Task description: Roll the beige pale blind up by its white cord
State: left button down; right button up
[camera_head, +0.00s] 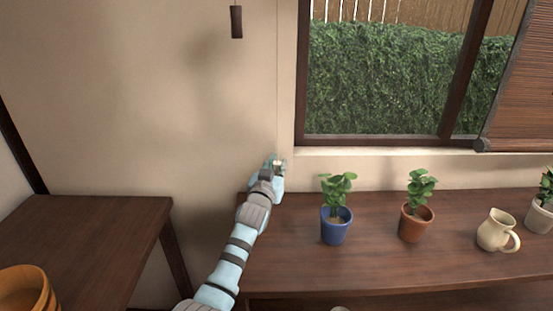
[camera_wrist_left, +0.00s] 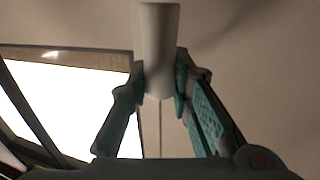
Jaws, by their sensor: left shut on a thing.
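The white cord (camera_head: 278,80) hangs straight down the wall beside the window's left frame, its top out of view. My left gripper (camera_head: 278,164) is at the cord's lower end, near the wall above the shelf's back left corner. In the left wrist view its two teal-padded fingers are shut on a white cylindrical cord pull (camera_wrist_left: 158,45), and a thin stretch of cord (camera_wrist_left: 161,130) shows between them. I see no beige pale blind over the left part of the window; whether it is above the picture I cannot tell. My right gripper is not in view.
A brown slatted blind (camera_head: 516,95) covers the window's right side. A dark shelf (camera_head: 290,262) holds a blue pot (camera_head: 335,228), a terracotta pot (camera_head: 412,226), a cream jug (camera_head: 493,234) and a pale pot (camera_head: 538,218). A dark tag (camera_head: 236,22) hangs upper left. A wooden tub (camera_head: 25,290) stands lower left.

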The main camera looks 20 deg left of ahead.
aim_at(277, 174)
pick_arm(q)
jog(key=shift+f+b, duration=0.75)
jog(key=shift+f, duration=0.8)
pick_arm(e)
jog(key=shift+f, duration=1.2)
pick_arm(q)
jog(key=c, duration=1.4)
grip_release()
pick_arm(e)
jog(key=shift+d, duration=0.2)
pick_arm(q)
jog(key=shift+r, duration=0.1)
jog(key=s, duration=0.8)
jog(key=s+d, duration=0.1)
jog(key=s, duration=0.3)
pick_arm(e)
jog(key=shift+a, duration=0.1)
